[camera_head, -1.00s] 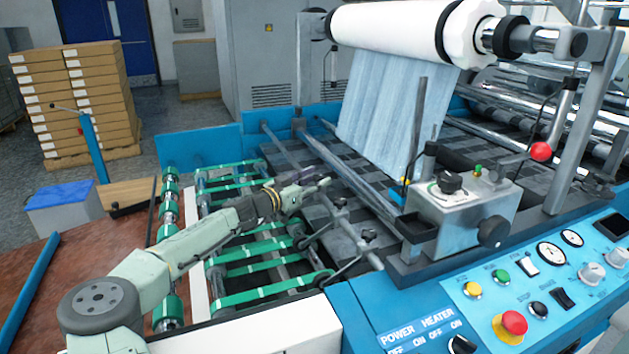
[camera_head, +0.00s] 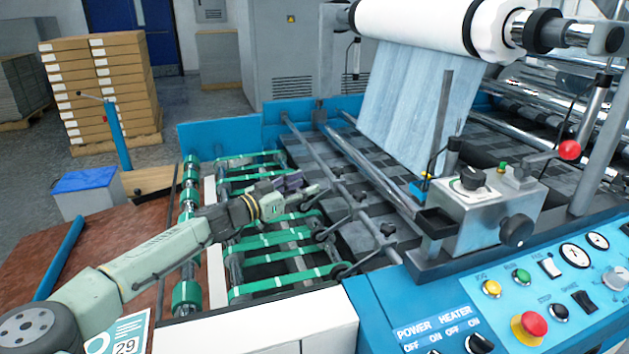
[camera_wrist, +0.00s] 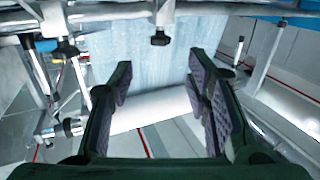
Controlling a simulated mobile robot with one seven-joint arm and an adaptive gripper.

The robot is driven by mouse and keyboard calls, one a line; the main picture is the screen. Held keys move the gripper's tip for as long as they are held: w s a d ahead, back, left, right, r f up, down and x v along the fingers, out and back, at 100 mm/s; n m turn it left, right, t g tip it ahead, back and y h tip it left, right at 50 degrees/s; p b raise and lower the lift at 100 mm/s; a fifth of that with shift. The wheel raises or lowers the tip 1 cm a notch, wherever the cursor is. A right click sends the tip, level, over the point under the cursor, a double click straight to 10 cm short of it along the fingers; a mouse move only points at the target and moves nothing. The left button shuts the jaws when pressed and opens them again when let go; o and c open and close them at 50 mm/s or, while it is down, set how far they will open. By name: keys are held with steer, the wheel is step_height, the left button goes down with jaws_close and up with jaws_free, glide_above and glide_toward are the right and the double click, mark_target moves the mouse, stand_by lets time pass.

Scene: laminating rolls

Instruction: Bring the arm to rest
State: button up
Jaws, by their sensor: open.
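My gripper (camera_head: 303,188) is above the green-belted feed section of the laminating machine in the head view, with my arm reaching in from the lower left. In the wrist view my gripper (camera_wrist: 163,100) shows two dark padded fingers spread wide apart. Nothing is between the fingers. Beyond them the wrist view shows the pale blue film (camera_wrist: 155,55) and a white roll (camera_wrist: 150,110), both apart from the fingers. In the head view the film (camera_head: 415,100) hangs from the large white roll (camera_head: 415,22).
Green belts (camera_head: 285,237) run below my arm. A grey control box (camera_head: 485,212) and a blue panel with a red button (camera_head: 530,327) stand at right. Stacked cartons (camera_head: 105,90) stand at back left. The brown table (camera_head: 95,235) has bare room.

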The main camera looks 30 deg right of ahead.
steer(key=shift+s+a, duration=0.1)
steer(key=shift+a, duration=0.2)
